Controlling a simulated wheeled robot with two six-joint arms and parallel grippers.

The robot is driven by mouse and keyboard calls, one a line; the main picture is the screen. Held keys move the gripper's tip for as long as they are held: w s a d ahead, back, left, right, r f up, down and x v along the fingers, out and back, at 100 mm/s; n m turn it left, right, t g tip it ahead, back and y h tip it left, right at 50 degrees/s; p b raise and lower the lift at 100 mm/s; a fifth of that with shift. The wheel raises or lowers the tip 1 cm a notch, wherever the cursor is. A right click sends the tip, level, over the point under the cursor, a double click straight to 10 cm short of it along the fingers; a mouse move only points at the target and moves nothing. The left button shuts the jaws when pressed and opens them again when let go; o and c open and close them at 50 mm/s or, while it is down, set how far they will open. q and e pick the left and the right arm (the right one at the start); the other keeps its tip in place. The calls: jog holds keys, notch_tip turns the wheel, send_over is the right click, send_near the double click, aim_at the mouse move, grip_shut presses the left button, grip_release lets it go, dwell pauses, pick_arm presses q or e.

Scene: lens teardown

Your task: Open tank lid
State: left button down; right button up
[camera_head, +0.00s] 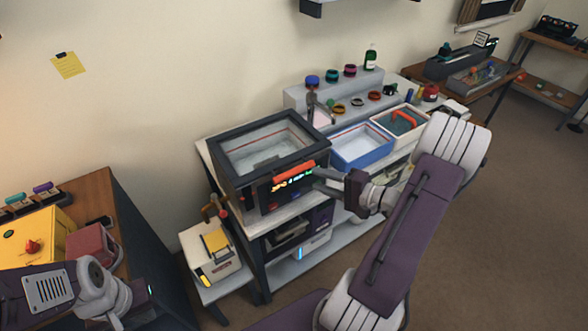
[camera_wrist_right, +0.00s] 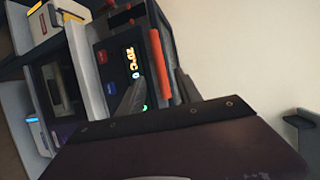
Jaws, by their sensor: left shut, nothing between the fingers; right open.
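The tank (camera_head: 250,199) is a dark box with a glowing display on its front. Its dark-framed lid (camera_head: 226,164) with a clear window lies flat and shut on top. An orange bar handle (camera_head: 294,172) runs along the lid's front edge and also shows in the right wrist view (camera_wrist_right: 160,62). My right gripper (camera_head: 317,180) is open, just in front of the handle's right end. In the right wrist view its fingers (camera_wrist_right: 160,82) point at the tank front, with the handle seen between them; I cannot tell whether they touch it.
A blue-rimmed tray (camera_head: 361,161) and a white bin (camera_head: 421,128) with an orange-handled item stand right of the tank. A stepped rack (camera_head: 295,98) with rings and a bottle is behind. A small yellow-topped device (camera_head: 214,266) sits lower left. Floor at right is clear.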

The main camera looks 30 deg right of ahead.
aim_at(297, 173)
jog(key=p+x, duration=0.2)
jog(key=x, duration=0.7)
jog(key=shift+w+a+f, duration=0.1)
jog(key=shift+w+a, duration=0.1)
jog(key=shift+w, duration=0.05)
jog(key=shift+c, duration=0.3)
grip_shut()
dwell(0.7)
